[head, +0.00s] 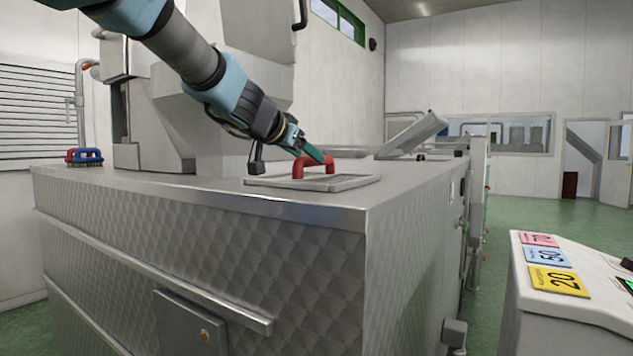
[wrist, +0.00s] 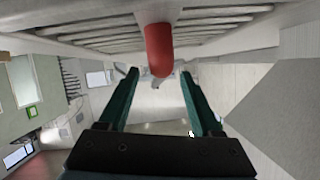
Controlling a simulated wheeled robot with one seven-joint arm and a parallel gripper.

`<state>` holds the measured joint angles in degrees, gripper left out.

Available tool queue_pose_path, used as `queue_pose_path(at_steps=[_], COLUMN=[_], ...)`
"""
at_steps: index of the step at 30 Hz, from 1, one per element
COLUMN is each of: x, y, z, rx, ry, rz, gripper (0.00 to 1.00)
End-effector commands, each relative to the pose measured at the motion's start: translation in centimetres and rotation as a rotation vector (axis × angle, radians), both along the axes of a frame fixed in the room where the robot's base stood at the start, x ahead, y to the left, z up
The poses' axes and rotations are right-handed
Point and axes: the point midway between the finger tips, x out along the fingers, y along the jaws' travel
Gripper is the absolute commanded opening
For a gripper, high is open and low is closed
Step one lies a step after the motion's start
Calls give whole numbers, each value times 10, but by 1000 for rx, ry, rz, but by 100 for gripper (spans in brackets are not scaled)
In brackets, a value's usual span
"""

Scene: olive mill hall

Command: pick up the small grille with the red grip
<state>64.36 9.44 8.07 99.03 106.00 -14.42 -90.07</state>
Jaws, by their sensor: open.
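The small grille (head: 346,184) lies flat on the steel machine top near its front corner. Its red grip (head: 299,167) stands up as an arch from it. My gripper (head: 318,154) is at the grip, reaching down at a slant from the upper left. In the wrist view my gripper (wrist: 159,74) has its two green fingers apart, with the red grip (wrist: 158,48) showing between and beyond the fingertips. I cannot tell whether a finger touches the grip. The grille's slats (wrist: 215,22) show at the top of the wrist view.
The patterned steel machine (head: 210,240) fills the middle. A thing with red and blue handles (head: 84,157) is at the top's far left. A raised steel lid (head: 412,132) is behind right. A control desk (head: 530,325) with coloured number cards stands at the right, with green floor between.

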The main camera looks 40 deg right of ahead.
Motion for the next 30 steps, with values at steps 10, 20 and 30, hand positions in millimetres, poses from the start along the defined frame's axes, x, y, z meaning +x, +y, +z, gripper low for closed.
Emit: queue_pose_path(at_steps=[10,20,30], x=[11,17,17], y=[-33,-52,-52], z=[-15,-21,-21], rx=[1,-1,-1], ry=[0,-1,-1], rz=[1,1,1], gripper=[66,66,41])
